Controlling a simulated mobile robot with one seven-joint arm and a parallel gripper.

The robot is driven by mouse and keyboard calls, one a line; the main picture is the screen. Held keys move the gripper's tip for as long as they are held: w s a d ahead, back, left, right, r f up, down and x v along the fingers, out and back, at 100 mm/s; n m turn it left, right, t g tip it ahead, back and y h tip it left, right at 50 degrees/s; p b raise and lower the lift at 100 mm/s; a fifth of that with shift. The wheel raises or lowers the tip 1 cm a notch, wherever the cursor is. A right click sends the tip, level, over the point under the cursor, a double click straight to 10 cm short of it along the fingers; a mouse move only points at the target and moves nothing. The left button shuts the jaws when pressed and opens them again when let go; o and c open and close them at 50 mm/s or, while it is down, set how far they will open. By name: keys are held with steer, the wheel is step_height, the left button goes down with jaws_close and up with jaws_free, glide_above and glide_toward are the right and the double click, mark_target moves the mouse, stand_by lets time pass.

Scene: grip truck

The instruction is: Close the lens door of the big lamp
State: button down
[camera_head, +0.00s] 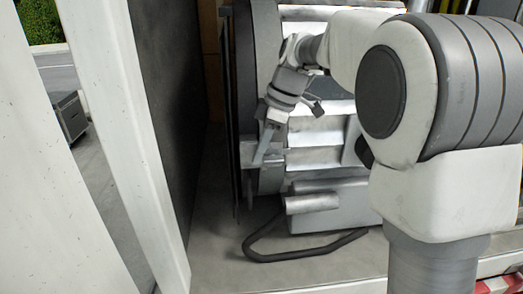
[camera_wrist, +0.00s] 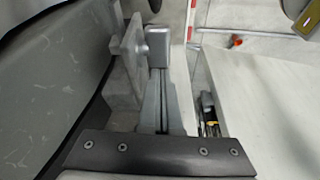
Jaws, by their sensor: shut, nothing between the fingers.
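The big lamp (camera_head: 320,135) stands in the middle of the head view, its ribbed silver-grey housing partly hidden behind my arm. Its front faces left. The lens door (camera_head: 229,100) shows there as a thin dark edge, nearly edge-on, beside the round grey front rim (camera_head: 269,40). I cannot tell how wide any gap is. My gripper (camera_head: 259,158) points down at the lower front of the lamp, near a small bracket. In the wrist view the fingers (camera_wrist: 158,42) are together and empty, beside a grey bracket plate (camera_wrist: 127,52); contact is unclear. A curved grey lamp surface (camera_wrist: 50,70) fills the left.
A dark wall panel (camera_head: 165,90) stands left of the lamp, with a narrow floor strip between them. A black bent tube (camera_head: 290,255) lies low in front of the lamp. White posts (camera_head: 120,130) frame the left. The wrist view shows pale floor at right.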

step_height(320, 180, up, 10)
steer(key=s+d+m+t, duration=0.1)
steer(key=s+d+m, duration=0.25)
steer(key=s, duration=0.25)
steer(key=s+d+f+m+t+h, duration=0.2)
steer(key=s+d+f+m, duration=0.1)
steer(key=s+f+m, duration=0.2)
steer(key=s+d+f+m+t+h, duration=0.1)
steer(key=s+d+f+m, duration=0.3)
steer(key=s, duration=1)
step_height(320, 180, down, 2)
steer(key=m+t, duration=0.1)
steer(key=m, duration=0.3)
steer(key=shift+d+f+m+h, duration=0.15)
steer(key=shift+d+m+h, duration=0.15)
steer(key=shift+m+h, duration=0.1)
